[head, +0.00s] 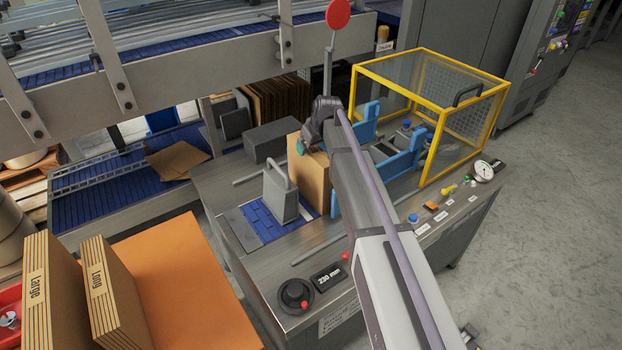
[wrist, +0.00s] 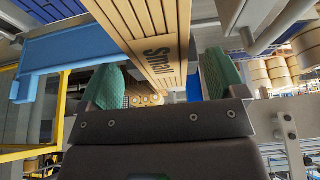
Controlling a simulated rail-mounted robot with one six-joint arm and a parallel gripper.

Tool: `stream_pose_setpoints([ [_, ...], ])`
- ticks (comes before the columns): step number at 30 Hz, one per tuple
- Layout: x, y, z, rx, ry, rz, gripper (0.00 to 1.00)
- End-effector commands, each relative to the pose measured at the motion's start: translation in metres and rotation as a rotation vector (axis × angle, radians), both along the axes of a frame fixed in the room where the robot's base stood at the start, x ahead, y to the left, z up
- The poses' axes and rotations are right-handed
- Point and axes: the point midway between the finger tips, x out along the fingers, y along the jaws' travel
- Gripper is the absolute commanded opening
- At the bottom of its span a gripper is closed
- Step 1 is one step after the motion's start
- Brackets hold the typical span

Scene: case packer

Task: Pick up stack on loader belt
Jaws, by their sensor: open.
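A brown cardboard stack (head: 311,180) stands upright on the blue loader belt (head: 258,224), beside a grey upright plate with a handle (head: 281,195). My gripper (head: 301,146) is at the stack's upper edge in the head view, and my arm hides part of the stack's right side. In the wrist view the stack, labelled "Small" (wrist: 155,50), lies between the green pads of my open gripper (wrist: 163,80). A gap shows on both sides of it. I cannot tell how deep the stack sits between the pads.
Blue guides (head: 403,160) and a yellow-framed guard (head: 470,84) stand right of the stack. A grey block (head: 271,141) lies behind it. Stacks labelled "Large" (head: 50,295) and "Long" (head: 115,290) stand at lower left by an orange sheet (head: 185,290). A red knob (head: 338,13) rises behind.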

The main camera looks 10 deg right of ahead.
Motion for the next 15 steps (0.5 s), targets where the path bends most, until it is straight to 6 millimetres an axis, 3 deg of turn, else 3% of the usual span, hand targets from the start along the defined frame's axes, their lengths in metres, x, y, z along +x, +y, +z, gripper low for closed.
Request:
stream_pose_setpoints([
  [1, 0.003, 0.001, -0.021, 0.0, 0.0, 0.0, 0.89],
  [4, 0.01, 0.004, -0.038, 0.0, 0.0, 0.0, 0.89],
  [15, 0.011, 0.005, -0.036, 0.0, 0.0, -0.001, 0.89],
])
